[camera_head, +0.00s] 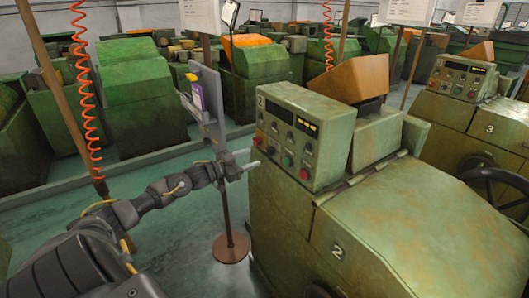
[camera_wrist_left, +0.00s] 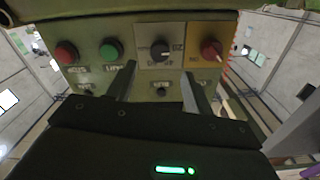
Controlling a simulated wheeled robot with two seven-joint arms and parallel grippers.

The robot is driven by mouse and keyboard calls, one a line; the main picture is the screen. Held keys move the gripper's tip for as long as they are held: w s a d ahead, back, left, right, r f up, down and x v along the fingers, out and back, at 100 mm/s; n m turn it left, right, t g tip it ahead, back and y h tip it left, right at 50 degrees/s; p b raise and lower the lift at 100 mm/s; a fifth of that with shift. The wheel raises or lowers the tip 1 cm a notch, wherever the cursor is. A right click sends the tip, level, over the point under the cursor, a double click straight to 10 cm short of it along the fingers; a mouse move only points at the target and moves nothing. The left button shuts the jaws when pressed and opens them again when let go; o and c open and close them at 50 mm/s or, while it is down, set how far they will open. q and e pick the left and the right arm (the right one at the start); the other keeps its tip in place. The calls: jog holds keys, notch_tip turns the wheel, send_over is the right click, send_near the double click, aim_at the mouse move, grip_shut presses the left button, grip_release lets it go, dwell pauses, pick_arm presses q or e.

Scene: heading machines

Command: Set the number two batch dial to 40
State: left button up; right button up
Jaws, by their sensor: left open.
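The machine marked 2 (camera_head: 338,250) carries a green control panel (camera_head: 318,140). In the left wrist view a black round dial (camera_wrist_left: 161,50) with a pale pointer mark sits on a light scale plate. Its lettering is too blurred to read, so I cannot confirm it as the batch dial or read its setting. My left gripper (camera_head: 256,164) is in front of the panel's lower left part. In the left wrist view its open fingers (camera_wrist_left: 160,82) point toward the panel, with the dial just beyond and between their tips. They appear empty; contact cannot be told. My right gripper is not in view.
Beside the dial are a green button (camera_wrist_left: 111,49), a red button (camera_wrist_left: 66,53) and a red knob on a yellow plate (camera_wrist_left: 211,50). A grey board on a stand (camera_head: 228,245) is close to my left arm. Machine 3 (camera_head: 472,125) stands at right.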

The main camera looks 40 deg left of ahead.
aim_at(268, 152)
pick_arm(q)
jog(key=p+x, duration=0.1)
jog(key=x, duration=0.4)
jog(key=shift+w+d+r, duration=0.1)
jog(key=shift+w, duration=0.1)
jog(key=shift+p+x, duration=0.3)
jog(key=shift+x, duration=0.55)
